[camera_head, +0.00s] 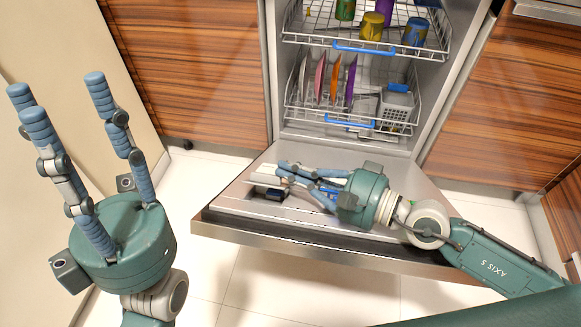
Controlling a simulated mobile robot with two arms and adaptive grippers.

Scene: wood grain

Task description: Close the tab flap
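The dishwasher door (290,232) is folded down, with its inner face upward. A dispenser (268,193) with a dark part is set in that inner face, left of my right gripper. My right gripper (284,170) lies low over the door, fingers pointing left, fingertips above the dispenser; contact is unclear. My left gripper (62,98) is raised at the left, fingers spread and empty, away from the door.
Inside the dishwasher, the lower rack (350,122) holds several plates and a grey basket (396,105). The upper rack (365,45) holds several cups. Wood-grain cabinets (195,65) flank the opening. The tiled floor (205,190) is clear left of the door.

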